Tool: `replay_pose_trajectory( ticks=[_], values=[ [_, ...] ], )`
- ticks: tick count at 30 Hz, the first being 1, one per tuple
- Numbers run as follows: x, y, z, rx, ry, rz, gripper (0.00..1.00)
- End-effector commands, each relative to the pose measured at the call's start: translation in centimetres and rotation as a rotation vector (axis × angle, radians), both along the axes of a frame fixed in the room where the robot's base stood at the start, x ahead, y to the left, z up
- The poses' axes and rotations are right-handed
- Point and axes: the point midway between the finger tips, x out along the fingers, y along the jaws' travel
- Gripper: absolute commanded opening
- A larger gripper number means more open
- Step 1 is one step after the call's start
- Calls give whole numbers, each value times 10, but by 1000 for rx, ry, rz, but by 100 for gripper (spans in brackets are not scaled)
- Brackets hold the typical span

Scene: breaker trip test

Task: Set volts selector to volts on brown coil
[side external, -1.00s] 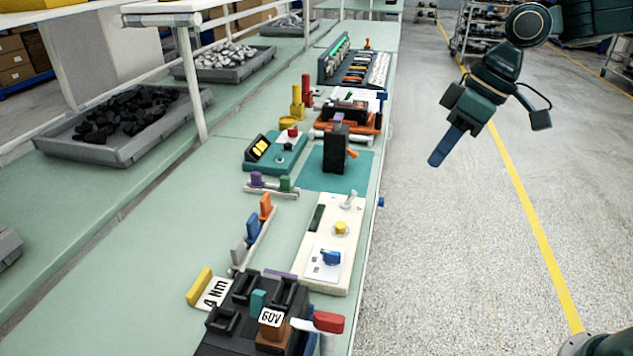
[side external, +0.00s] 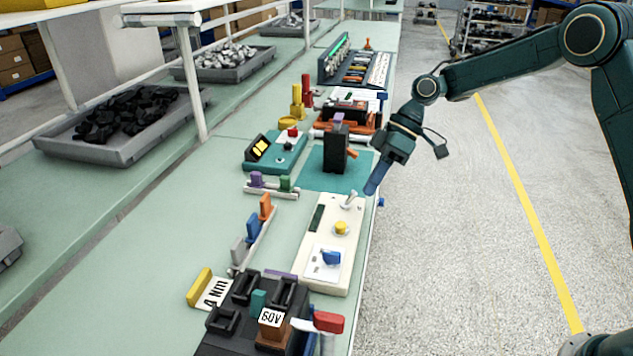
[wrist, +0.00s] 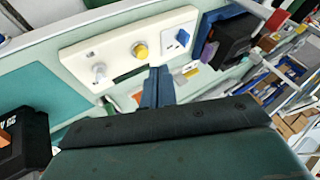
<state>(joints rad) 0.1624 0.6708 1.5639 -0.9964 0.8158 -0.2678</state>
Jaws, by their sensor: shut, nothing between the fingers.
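A cream panel (side external: 312,275) lies near the bench's right edge. It carries a blue selector knob (side external: 331,258) on a white dial plate, a yellow button (side external: 341,227) and a pale lever (side external: 349,201). The dial's markings are too small to read. A brown coil block (side external: 271,333) with a 60V label sits in a black holder at the front. My gripper (side external: 373,187) is shut and empty, pointing down beside the panel's far end. In the wrist view my gripper (wrist: 158,85) appears below the panel, with the blue knob (wrist: 183,38) up and to the right.
A black upright block (side external: 335,152) stands on a teal mat behind the panel. An orange, blue and grey row of pieces (side external: 252,235) lies left of it. A red-ended piece (side external: 328,322) is at the front. The aisle floor at right is clear.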

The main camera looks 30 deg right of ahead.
Motion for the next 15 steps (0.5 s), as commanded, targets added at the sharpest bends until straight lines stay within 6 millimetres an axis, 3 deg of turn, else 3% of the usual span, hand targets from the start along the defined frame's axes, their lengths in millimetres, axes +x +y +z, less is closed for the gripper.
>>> replay_pose_trajectory(
  ticks=[15],
  values=[
    [0, 7, -12, 8, 4, 10, 0]
  ],
)
